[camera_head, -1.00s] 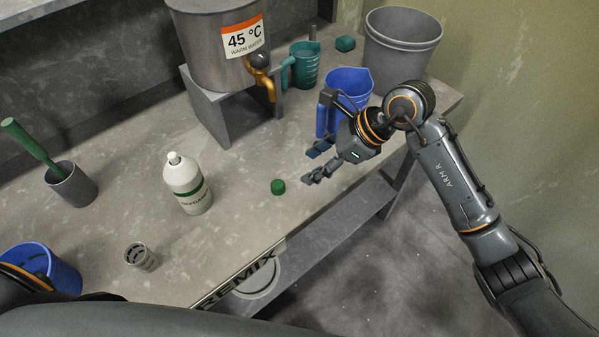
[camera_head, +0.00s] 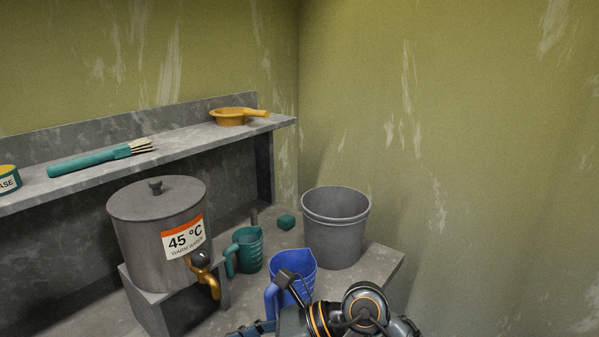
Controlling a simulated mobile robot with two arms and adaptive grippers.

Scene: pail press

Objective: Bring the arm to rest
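My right arm shows at the bottom edge, right of centre, beside the blue jug (camera_head: 296,267). My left gripper is out of view.
A lidded metal urn (camera_head: 158,229) with a brass tap stands on a grey stand. The shelf (camera_head: 190,143) holds a brush (camera_head: 100,156) and a yellow strainer-like pan (camera_head: 232,116).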

